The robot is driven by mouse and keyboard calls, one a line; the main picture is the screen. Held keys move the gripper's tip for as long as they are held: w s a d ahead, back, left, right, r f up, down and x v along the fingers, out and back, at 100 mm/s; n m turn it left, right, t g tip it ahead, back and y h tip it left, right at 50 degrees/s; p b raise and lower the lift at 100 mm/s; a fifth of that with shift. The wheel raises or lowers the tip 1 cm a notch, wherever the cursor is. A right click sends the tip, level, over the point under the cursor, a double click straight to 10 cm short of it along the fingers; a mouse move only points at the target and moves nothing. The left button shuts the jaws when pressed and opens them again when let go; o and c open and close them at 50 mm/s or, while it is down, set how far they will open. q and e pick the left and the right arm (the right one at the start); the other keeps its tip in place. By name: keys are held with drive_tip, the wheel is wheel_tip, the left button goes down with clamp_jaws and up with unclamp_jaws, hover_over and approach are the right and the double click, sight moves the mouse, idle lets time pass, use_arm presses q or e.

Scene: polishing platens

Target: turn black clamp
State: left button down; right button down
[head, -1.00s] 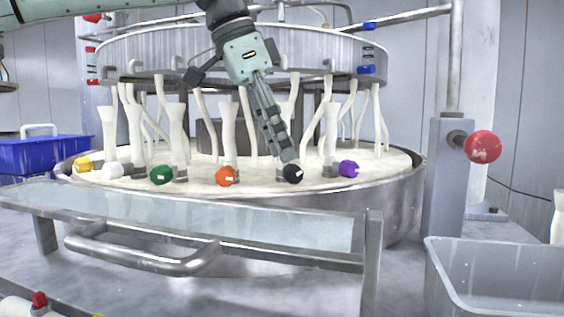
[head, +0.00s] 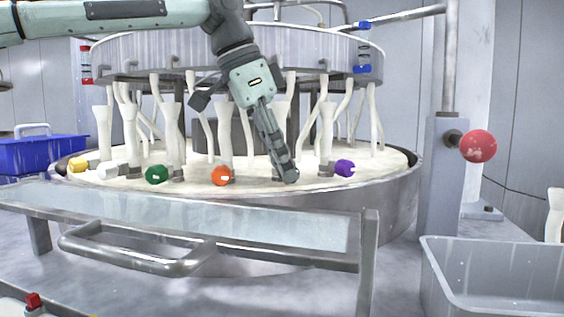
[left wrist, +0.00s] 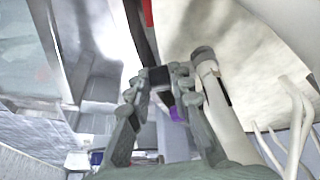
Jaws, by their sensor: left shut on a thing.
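The black clamp (left wrist: 158,76) shows in the left wrist view as a dark block between the fingertips of my left gripper. In the head view my left gripper (head: 290,174) reaches down to the front rim of the round platen (head: 392,200), and its fingers hide the clamp there. The gripper is shut on the clamp. An orange clamp (head: 221,176) sits to the left of it and a purple clamp (head: 344,168) to the right. My right gripper is not in view.
Green (head: 156,174), white (head: 107,171) and yellow (head: 79,165) clamps line the rim further left. A glass-topped shield with a handle (head: 130,255) stands in front. A red knob (head: 477,146) is on a post at right, with a clear bin (head: 490,262) below it.

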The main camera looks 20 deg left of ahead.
use_arm(q)
drive_tip(key=shift+a, duration=0.1)
drive_tip(key=h, duration=0.1)
drive_tip(key=t+h, duration=0.1)
drive_tip(key=shift+s+a+f+t+h, duration=0.15)
drive_tip(key=shift+f+t+h, duration=0.05)
drive_tip(key=shift+t+h, duration=0.1)
drive_tip(key=shift+a+f+t+h, duration=0.15)
drive_tip(key=shift+t+h, duration=0.3)
drive_tip(key=shift+h, duration=0.35)
drive_tip(key=shift+f+t+h, duration=0.1)
drive_tip(key=shift+t+h, duration=0.35)
drive_tip(key=shift+h, duration=0.35)
drive_tip(key=c, duration=1.4)
unclamp_jaws()
drive_tip(key=shift+o, duration=0.2)
drive_tip(key=v, duration=1.2)
drive_tip(key=shift+s+f, duration=0.1)
drive_tip(key=shift+s, duration=0.05)
